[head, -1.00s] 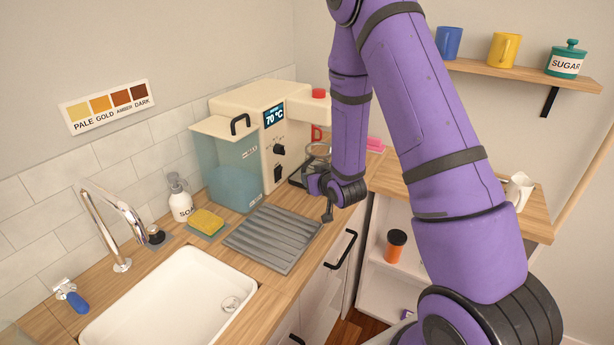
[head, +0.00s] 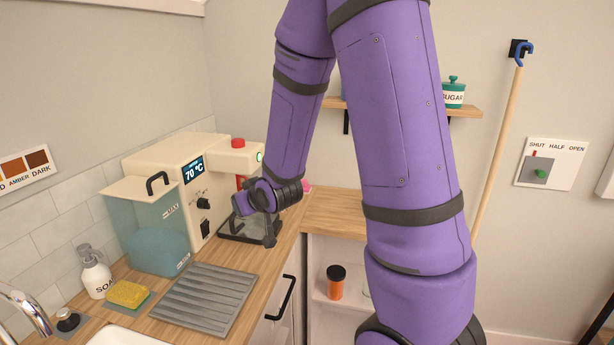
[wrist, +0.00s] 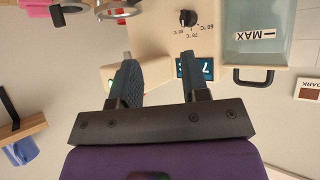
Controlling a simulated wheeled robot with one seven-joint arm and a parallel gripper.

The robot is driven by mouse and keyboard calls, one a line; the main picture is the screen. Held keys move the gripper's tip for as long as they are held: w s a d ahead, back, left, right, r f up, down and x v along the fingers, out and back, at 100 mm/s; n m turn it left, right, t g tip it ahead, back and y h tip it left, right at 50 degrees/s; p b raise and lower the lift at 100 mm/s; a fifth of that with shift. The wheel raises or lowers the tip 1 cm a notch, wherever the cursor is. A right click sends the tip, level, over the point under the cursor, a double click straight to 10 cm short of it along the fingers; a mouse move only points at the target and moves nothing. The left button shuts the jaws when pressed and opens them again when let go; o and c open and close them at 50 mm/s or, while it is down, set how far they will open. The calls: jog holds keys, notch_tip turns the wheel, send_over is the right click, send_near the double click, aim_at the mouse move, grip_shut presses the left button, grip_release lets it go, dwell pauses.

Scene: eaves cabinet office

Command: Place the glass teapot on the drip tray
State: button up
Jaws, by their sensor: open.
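The black drip tray (head: 238,232) is at the foot of the cream tea machine, under its spout, in the head view. My arm partly covers it. Something clear and glassy seems to show at the tray behind my gripper, but I cannot make out the glass teapot's outline or whether it rests on the tray. My gripper (head: 268,232) hangs in front of the machine at the counter's edge. In the wrist view my gripper (wrist: 157,72) is open, with nothing visible between its fingers; the view is upside down.
The tea machine (head: 180,165) has a blue water tank (head: 150,230) on its left. A grey ribbed mat (head: 205,297), a yellow sponge (head: 127,293) and a soap bottle (head: 95,272) stand nearer. An orange jar (head: 336,282) is on a lower shelf. The right counter (head: 335,212) looks mostly clear.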

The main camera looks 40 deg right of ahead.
jog(key=s+a+r+g, duration=0.3)
jog(key=s+r, duration=0.8)
jog(key=r, duration=0.2)
jog(key=s+a+r+g, duration=0.1)
jog(key=s+r, duration=0.2)
jog(key=s, duration=0.5)
jog(key=s+a+r+g, duration=0.1)
jog(key=s+r+g, duration=0.1)
jog(key=s, duration=0.7)
jog(key=shift+r+y, duration=0.3)
jog(key=shift+r, duration=0.1)
